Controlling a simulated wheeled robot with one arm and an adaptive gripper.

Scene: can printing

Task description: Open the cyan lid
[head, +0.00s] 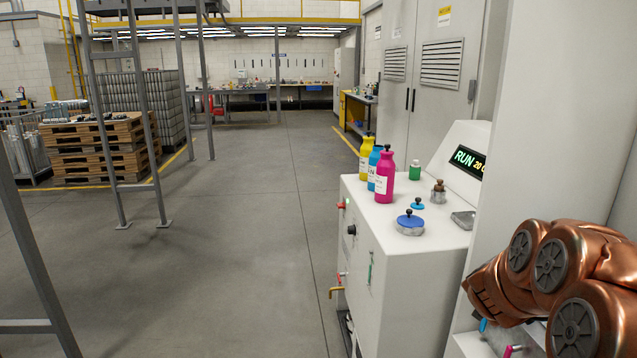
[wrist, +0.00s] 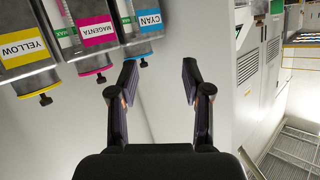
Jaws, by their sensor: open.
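In the wrist view, a grey tank labelled CYAN (wrist: 146,20) appears upside down at the top, with a cyan lid (wrist: 138,50) and dark knob (wrist: 143,63) at its lower end. My gripper (wrist: 160,72) is open and empty. The knob shows between its fingers, close to the left fingertip; depth and contact cannot be told. MAGENTA (wrist: 95,28) and YELLOW (wrist: 24,45) tanks with matching lids lie to the left. In the head view my gripper is hidden; a small cyan part (head: 483,325) shows beneath my copper arm.
In the head view, a white cabinet (head: 405,285) bears yellow (head: 365,158), cyan (head: 375,167) and magenta (head: 384,180) bottles. A blue lid (head: 409,222) sits there on a metal filler. A white panel (head: 560,120) stands beside my arm. The floor at left is mostly clear.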

